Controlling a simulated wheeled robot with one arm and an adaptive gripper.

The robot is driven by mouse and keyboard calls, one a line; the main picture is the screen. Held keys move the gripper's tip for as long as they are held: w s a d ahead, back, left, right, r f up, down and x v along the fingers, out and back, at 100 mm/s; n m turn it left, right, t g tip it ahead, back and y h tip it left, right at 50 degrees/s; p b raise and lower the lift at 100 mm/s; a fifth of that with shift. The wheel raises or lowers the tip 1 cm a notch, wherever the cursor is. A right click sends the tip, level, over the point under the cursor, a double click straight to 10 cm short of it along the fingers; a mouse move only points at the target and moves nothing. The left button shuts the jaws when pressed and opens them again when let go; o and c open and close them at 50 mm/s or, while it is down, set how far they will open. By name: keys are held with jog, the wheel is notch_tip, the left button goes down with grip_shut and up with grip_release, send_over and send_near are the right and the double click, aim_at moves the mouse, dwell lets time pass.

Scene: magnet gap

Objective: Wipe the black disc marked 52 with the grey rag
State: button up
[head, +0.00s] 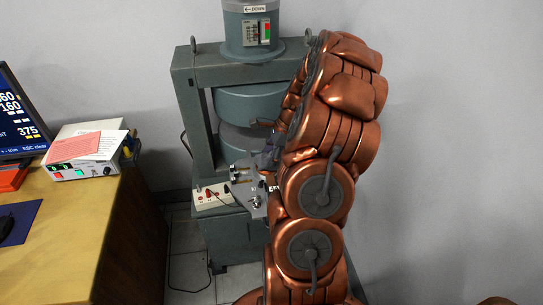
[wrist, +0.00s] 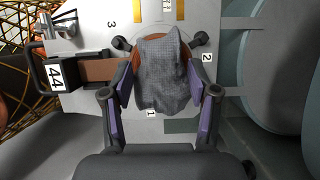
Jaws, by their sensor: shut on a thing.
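The grey rag (wrist: 166,65) is bunched between the two purple-padded fingers of my gripper (wrist: 160,82) in the wrist view. The gripper is shut on it, and its cloth hangs over part of a round brown-orange piece on a light plate (wrist: 85,105). I cannot tell whether the rag touches that piece. No black disc marked 52 can be made out in either view; the rag, gripper or arm may hide it. In the head view my copper-coloured arm hides most of the work area beside the green magnet (head: 228,170).
The plate carries labels 1, 2 and 3. A dark handle-like part with a label 44 (wrist: 55,74) stands at its left. Large round grey-green magnet parts (wrist: 270,80) stand close on the right. A wooden desk (head: 75,235) with a monitor and a white instrument (head: 85,150) is at left.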

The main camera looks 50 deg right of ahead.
jog(key=shift+w+a, duration=0.2)
jog(key=shift+a, duration=0.15)
jog(key=shift+r+p, duration=1.65)
jog(key=shift+r, duration=1.85)
jog(key=w+a+n+g+h, duration=0.1)
jog(key=w+a+n, duration=0.3)
jog(key=a+n, duration=0.4)
jog(key=w+a+n+g+h, duration=0.1)
jog(key=w+a+n+g, duration=0.3)
jog(key=a+n, duration=0.5)
jog(key=w+a+n+g+h, duration=0.1)
jog(key=w+a+n, duration=0.4)
jog(key=a, duration=1)
jog(key=n+g, duration=0.1)
jog(key=n, duration=0.2)
jog(key=shift+w+a+f+n+h, duration=0.15)
jog(key=shift+w+n+h, duration=0.1)
jog(key=shift+n+h, duration=0.05)
